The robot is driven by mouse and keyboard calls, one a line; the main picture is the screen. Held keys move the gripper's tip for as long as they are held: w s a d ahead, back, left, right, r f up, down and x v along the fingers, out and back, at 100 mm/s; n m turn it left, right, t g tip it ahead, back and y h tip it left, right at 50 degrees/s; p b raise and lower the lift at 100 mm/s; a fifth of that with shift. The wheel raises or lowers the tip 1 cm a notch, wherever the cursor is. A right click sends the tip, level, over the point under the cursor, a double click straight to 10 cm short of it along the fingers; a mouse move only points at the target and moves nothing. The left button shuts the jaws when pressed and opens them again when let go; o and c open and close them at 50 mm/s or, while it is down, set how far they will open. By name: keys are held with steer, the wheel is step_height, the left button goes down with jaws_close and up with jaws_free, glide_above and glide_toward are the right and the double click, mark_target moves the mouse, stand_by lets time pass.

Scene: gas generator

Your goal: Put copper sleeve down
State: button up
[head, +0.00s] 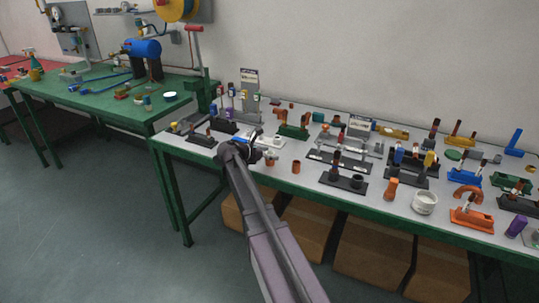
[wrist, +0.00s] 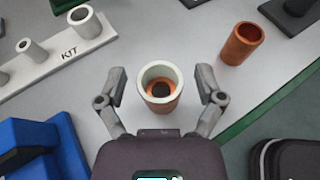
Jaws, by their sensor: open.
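My gripper (wrist: 161,88) is open, with a finger on each side of a short upright cylinder (wrist: 159,104) in the wrist view. The cylinder has a pale rim, a copper-orange inside with a dark centre, and an orange lower wall. Gaps show between it and both fingers. A plain copper sleeve (wrist: 241,44) stands to the right of the right finger, apart from it. In the head view my gripper (head: 262,151) is over the front left of the grey tabletop, with the copper sleeve (head: 296,167) to its right. I cannot tell which one is the task's sleeve.
A pale KIT strip (wrist: 62,54) with grey rings lies at the upper left in the wrist view. A blue block (wrist: 40,148) is at the lower left. The table's green edge (wrist: 262,100) runs along the right. Crowded fixtures fill the table (head: 310,181) to the right.

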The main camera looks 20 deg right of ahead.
steer(key=p+v, duration=0.4)
steer(key=v, duration=0.8)
stand_by(0.5)
steer(key=s+a+f+m+y, duration=0.3)
steer(key=s+m, duration=0.3)
steer(key=s, duration=0.2)
steer(key=s+a+f+m+g+y, duration=0.1)
steer(key=s+a+f+m+y, duration=0.3)
steer(key=s+a+m+y, duration=0.1)
steer(key=s+a+f+m+y, duration=0.4)
steer(key=s+m, duration=0.4)
steer(key=s, duration=0.3)
steer(key=shift+s+a+f+m+g+y, duration=0.2)
steer(key=shift+m+g+y, duration=0.15)
steer(key=shift+y, duration=0.35)
steer(key=shift+p, duration=0.3)
step_height(320, 180, up, 13)
steer(key=p, duration=1.3)
steer(key=shift+r, duration=0.15)
